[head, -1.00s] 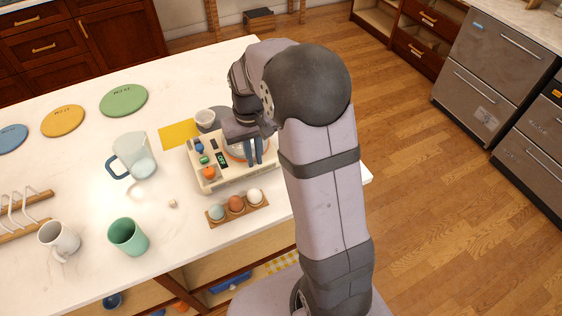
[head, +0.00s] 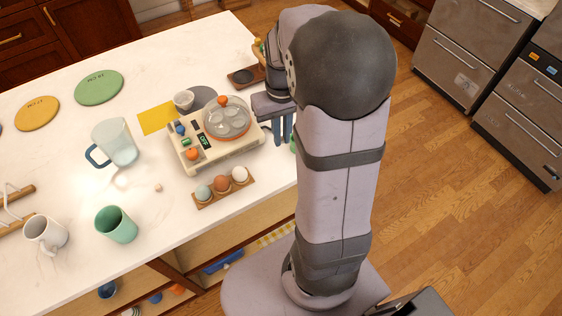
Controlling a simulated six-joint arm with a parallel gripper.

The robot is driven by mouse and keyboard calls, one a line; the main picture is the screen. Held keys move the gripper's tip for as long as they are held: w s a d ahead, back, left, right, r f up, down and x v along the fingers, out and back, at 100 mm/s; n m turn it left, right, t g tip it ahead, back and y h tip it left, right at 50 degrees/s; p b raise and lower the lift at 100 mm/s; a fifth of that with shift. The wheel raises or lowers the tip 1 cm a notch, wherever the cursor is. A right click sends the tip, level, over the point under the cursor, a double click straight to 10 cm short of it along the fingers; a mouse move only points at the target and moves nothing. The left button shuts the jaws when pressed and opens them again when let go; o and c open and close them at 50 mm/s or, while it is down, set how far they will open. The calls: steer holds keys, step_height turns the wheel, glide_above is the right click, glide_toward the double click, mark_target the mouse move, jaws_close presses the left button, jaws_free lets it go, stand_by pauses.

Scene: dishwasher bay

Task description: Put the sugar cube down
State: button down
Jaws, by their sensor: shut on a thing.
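My gripper (head: 283,140) points down at the right of the egg cooker, near the counter's right edge. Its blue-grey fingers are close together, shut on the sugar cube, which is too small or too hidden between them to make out. Whether the fingertips touch the counter is unclear. A separate small pale lump (head: 157,187) lies on the white counter (head: 150,215) between the glass jug and the egg holder; its exact kind is unclear.
The egg cooker (head: 215,133) has a clear lid. Several eggs sit in a wooden holder (head: 223,188) before it. A glass jug (head: 114,143), green cup (head: 116,224) and white mug (head: 46,233) stand left. A green thing (head: 293,146) is partly hidden beside my fingers.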

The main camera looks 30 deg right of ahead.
mark_target(281, 164)
steer(key=shift+f+p, duration=1.45)
steer(key=shift+f, duration=3.35)
steer(key=shift+f, duration=0.3)
steer(key=c, duration=1.8)
jaws_free()
steer(key=shift+r, duration=0.1)
steer(key=shift+b, duration=0.35)
